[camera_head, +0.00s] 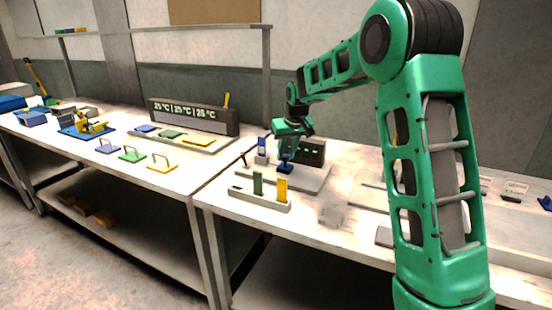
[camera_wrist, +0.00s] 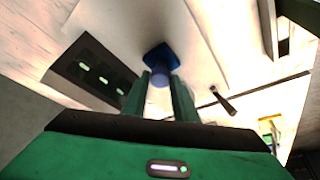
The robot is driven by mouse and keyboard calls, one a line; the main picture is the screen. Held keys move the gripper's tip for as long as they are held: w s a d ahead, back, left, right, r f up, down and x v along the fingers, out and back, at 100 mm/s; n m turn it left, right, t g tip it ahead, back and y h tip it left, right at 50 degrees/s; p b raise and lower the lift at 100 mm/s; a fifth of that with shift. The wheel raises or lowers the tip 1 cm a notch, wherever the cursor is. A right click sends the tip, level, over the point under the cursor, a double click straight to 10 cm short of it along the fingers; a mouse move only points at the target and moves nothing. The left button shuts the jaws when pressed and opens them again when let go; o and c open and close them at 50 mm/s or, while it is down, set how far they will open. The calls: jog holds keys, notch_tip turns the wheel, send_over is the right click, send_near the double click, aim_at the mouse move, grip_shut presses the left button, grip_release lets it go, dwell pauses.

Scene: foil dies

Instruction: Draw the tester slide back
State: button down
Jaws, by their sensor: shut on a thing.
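The tester is a pale plate (camera_head: 315,184) on the right bench with a dark box with green lights (camera_head: 313,151) at its back. The box's lit panel also shows at the left in the wrist view (camera_wrist: 95,72). The blue slide (camera_head: 285,169) sits on the plate. My gripper (camera_head: 287,156) points down over it. In the wrist view, its two green fingers are shut on the slide's rounded blue knob (camera_wrist: 160,79), with the wider blue base (camera_wrist: 160,54) beyond. The fingers hide part of the knob.
A blue-and-white upright piece (camera_head: 262,148) stands just left of my gripper. A pale rack (camera_head: 240,193) with green (camera_head: 257,184) and yellow (camera_head: 282,189) upright blocks stands in front of the plate. A thin dark lever (camera_wrist: 224,102) shows in the wrist view.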

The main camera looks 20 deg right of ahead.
jog(key=shift+w+a+r, duration=0.1)
jog(key=shift+w+a, duration=0.1)
jog(key=shift+a, duration=0.1)
jog(key=c, duration=1.5)
grip_release()
jog(key=shift+w, duration=0.1)
jog(key=shift+o, duration=0.2)
jog(key=shift+r, duration=0.2)
jog(key=v, duration=1)
jog(key=shift+s+d, duration=0.1)
jog(key=shift+s, duration=0.2)
